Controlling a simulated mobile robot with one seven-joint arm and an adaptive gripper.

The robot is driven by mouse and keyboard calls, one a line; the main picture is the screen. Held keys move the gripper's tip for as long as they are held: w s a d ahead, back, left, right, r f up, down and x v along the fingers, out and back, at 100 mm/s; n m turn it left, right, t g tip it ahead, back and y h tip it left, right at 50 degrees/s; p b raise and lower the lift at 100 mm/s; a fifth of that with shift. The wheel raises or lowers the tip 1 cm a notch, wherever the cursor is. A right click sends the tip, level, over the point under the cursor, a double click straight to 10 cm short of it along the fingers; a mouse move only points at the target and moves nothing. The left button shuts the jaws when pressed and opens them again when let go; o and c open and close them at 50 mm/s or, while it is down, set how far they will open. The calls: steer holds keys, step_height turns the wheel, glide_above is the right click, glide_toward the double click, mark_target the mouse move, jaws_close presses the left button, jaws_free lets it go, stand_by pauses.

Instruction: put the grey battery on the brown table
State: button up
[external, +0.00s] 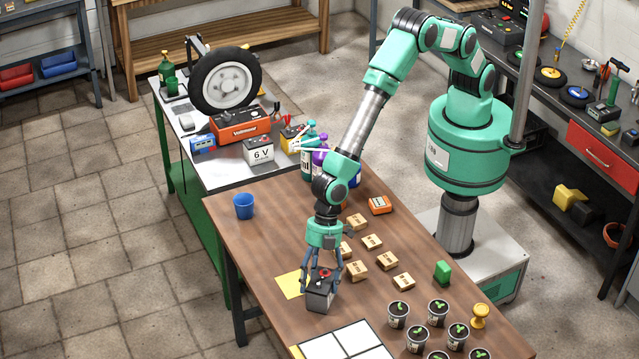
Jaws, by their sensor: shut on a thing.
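The grey battery (320,297) is a small block with a dark top and a red spot on it. It is at the left part of the brown table (268,230), near the table's front left edge, beside a yellow sheet. My gripper (322,278) points down over it, with its dark fingers shut on the battery. The battery appears to be at the tabletop; I cannot tell whether its underside touches the wood. The fingers hide part of its top.
Several small cardboard boxes (357,270) lie right of my gripper. Potted seedlings (437,312) and a white panel (340,345) are nearer the camera. A blue cup (243,206) stands at the far left. A metal-topped bench (215,160) behind holds a wheel (225,80) and a white 6 V battery (258,151).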

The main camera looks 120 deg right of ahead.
steer(key=o, duration=2)
steer(key=shift+f, duration=0.1)
steer(key=shift+c, duration=0.2)
steer(key=p+v, duration=0.1)
steer(key=v, duration=1.1)
steer(key=shift+r, duration=0.2)
